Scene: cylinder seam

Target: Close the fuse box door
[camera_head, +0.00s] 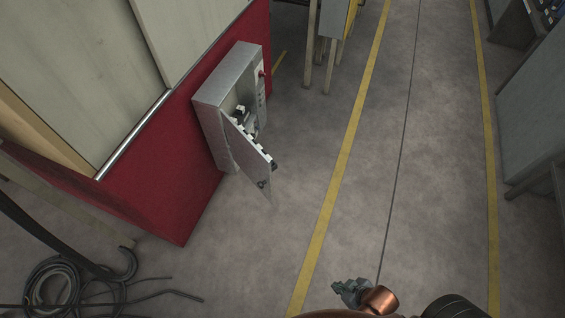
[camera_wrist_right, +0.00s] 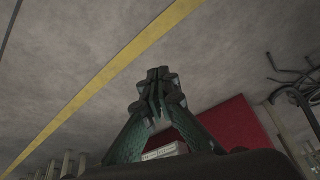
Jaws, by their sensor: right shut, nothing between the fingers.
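The fuse box (camera_head: 222,98) is a grey metal box on the red panel, left of centre in the head view. Its door (camera_head: 247,152) stands open, swung out toward the lower right, with dark fittings along its free edge. Part of the inside shows. My right gripper (camera_head: 340,287) is at the bottom of the head view, well below and right of the door, over the floor. It is shut and empty; its closed fingers also show in the right wrist view (camera_wrist_right: 157,80). A pale grey piece of what may be the box (camera_wrist_right: 165,151) shows behind the fingers there. My left gripper is not in view.
The red panel (camera_head: 160,195) carries the box. Black cables (camera_head: 75,280) lie coiled on the floor at lower left. A yellow floor line (camera_head: 340,165) runs between gripper and box. The floor between them is clear. Grey cabinets (camera_head: 535,110) stand at right.

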